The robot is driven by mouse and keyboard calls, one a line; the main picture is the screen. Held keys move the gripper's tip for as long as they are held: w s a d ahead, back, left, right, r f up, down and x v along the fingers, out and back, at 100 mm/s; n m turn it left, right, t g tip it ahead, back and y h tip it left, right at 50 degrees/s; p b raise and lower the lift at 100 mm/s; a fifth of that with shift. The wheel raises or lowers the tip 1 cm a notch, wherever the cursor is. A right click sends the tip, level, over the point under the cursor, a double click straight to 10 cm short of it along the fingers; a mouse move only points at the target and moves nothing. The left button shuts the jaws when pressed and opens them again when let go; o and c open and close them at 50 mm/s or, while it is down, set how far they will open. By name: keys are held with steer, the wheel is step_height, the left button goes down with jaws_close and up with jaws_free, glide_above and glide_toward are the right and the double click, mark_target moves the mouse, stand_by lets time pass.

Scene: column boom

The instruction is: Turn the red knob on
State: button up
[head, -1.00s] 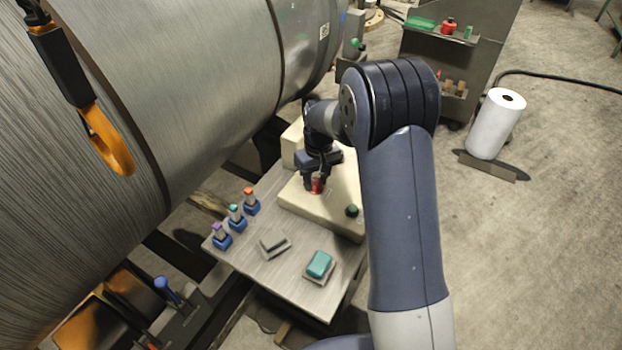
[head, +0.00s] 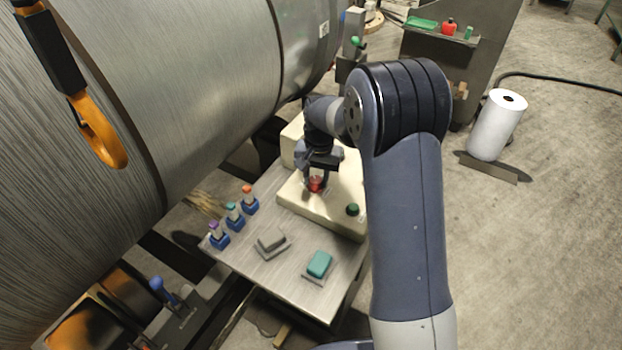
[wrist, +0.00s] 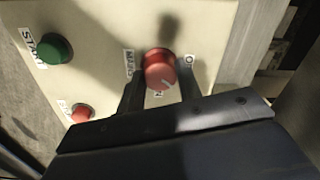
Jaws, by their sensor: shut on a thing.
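The red knob (wrist: 160,70) stands on the cream control box, with a pale pointer line on its face. In the wrist view the line points down and to the left, and printed labels around the knob are partly covered. My gripper (wrist: 158,88) has one finger on each side of the knob and is shut on it. In the head view my gripper (head: 317,178) reaches down onto the red knob (head: 316,185) on the cream box (head: 328,208). The finger contact is partly hidden by the gripper body in the wrist view.
A green START button (wrist: 56,48) and a smaller red button (wrist: 80,114) are on the same box. A large metal cylinder (head: 190,90) stands close on the left.

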steer(key=m, duration=0.2)
steer(key=m+b, duration=0.1)
steer(key=m, duration=0.2)
steer(key=shift+s+a+f+m, duration=0.1)
steer(key=shift+s+m, duration=0.05)
steer(key=shift+m, duration=0.15)
steer(key=m, duration=0.4)
steer(key=shift+m+b, duration=0.3)
steer(key=shift+m, duration=0.3)
steer(key=o, duration=0.8)
steer(key=shift+s+a, duration=0.1)
steer(key=shift+a, duration=0.05)
steer(key=shift+c, duration=0.2)
steer(key=shift+o, duration=1)
